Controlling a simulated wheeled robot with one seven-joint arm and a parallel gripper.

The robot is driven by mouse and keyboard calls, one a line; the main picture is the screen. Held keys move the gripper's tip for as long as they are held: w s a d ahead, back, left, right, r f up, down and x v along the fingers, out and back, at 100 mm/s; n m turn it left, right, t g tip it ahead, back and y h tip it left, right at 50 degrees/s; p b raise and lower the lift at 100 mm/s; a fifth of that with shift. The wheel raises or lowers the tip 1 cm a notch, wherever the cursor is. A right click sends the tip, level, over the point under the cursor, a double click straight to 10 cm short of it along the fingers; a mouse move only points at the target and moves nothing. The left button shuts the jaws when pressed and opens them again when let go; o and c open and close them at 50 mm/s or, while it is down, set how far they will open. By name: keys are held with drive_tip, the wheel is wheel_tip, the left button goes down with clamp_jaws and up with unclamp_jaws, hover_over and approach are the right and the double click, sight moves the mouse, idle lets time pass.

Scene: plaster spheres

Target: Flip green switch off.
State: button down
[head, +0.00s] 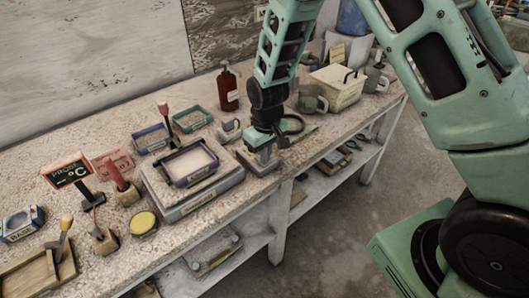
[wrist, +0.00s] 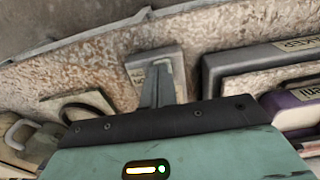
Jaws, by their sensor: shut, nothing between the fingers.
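My gripper (head: 262,146) reaches down over the front edge of the workbench, at a small pale box (head: 254,163). In the wrist view the narrow fingers (wrist: 158,82) are shut together with nothing between them. They lie in front of this box (wrist: 139,72), which has a light plate and a small mark on top. The fingers hide part of its top face, and I cannot tell whether they touch it. No green switch lever shows clearly in either view, so its position cannot be told.
A grey case (head: 205,196) with a purple-rimmed tray (head: 187,181) stands left of the gripper. A brown bottle (head: 228,90) stands behind. Mugs and a cream box (head: 338,88) are to the right. Red-handled and yellow-tipped pieces crowd the left bench. The floor (head: 335,240) in front is clear.

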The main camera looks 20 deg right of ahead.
drive_tip(key=shift+w+a+f, duration=0.2)
drive_tip(key=shift+w+f, duration=0.1)
drive_tip(key=shift+f, duration=0.15)
drive_tip(key=shift+w+r+p, duration=0.15)
drive_tip(key=shift+r+p, duration=0.3)
drive_tip(key=r+p, duration=0.3)
drive_tip(key=r, duration=0.1)
drive_tip(key=shift+s+r+p, duration=0.2)
drive_tip(key=shift+r+p, duration=0.05)
drive_tip(key=shift+p, duration=0.1)
wheel_tip(320, 180, up, 10)
drive_tip(key=b, duration=0.2)
drive_tip(key=shift+s+d+f+b, duration=0.2)
drive_tip(key=shift+s+b, duration=0.1)
